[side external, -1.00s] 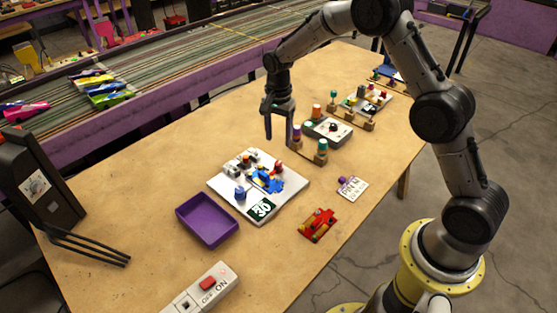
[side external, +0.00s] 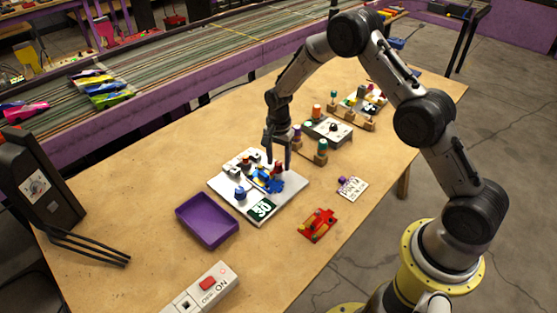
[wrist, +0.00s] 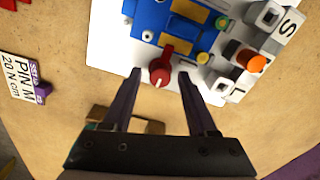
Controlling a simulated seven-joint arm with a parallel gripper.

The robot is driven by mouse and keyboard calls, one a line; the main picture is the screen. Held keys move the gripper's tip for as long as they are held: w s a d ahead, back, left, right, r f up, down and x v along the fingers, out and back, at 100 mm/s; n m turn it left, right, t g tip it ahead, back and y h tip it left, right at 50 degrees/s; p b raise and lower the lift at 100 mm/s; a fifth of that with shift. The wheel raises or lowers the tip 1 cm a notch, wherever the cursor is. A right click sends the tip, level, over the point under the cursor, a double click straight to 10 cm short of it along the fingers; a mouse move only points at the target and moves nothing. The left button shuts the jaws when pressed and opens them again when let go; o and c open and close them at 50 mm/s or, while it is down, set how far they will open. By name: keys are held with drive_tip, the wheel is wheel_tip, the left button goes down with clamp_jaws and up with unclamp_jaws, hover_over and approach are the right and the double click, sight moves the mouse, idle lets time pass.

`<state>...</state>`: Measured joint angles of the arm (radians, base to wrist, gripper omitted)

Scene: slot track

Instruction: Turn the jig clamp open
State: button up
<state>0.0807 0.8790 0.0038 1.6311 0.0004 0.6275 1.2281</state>
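The jig is a white plate (side external: 225,185) on the table with a blue car body (side external: 262,181) on it. The red clamp knob (side external: 279,166) is at the plate's far right side, and in the wrist view the red clamp (wrist: 158,76) has a short arm reaching over the blue body (wrist: 190,38). My gripper (side external: 278,162) points down at the clamp. In the wrist view the fingers of my gripper (wrist: 161,73) are apart, one on each side of the red knob, with gaps showing. Whether the fingertips are level with the knob I cannot tell.
A purple tray (side external: 207,220), a red car (side external: 317,224) and a torque card (side external: 352,187) lie around the jig. Posts with coloured caps (side external: 320,152) stand close behind it. In the wrist view, an orange button (wrist: 257,64) sits right of the clamp. A switch box (side external: 203,290) is in front.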

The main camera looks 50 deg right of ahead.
clamp_jaws()
drive_tip(key=shift+n, duration=0.3)
drive_tip(key=n, duration=0.4)
drive_tip(key=shift+w, duration=0.1)
drive_tip(key=n, duration=0.4)
drive_tip(key=shift+n, duration=0.4)
drive_tip(key=n, duration=0.4)
drive_tip(key=shift+a+r+n, duration=0.1)
drive_tip(key=shift+n, duration=2.1)
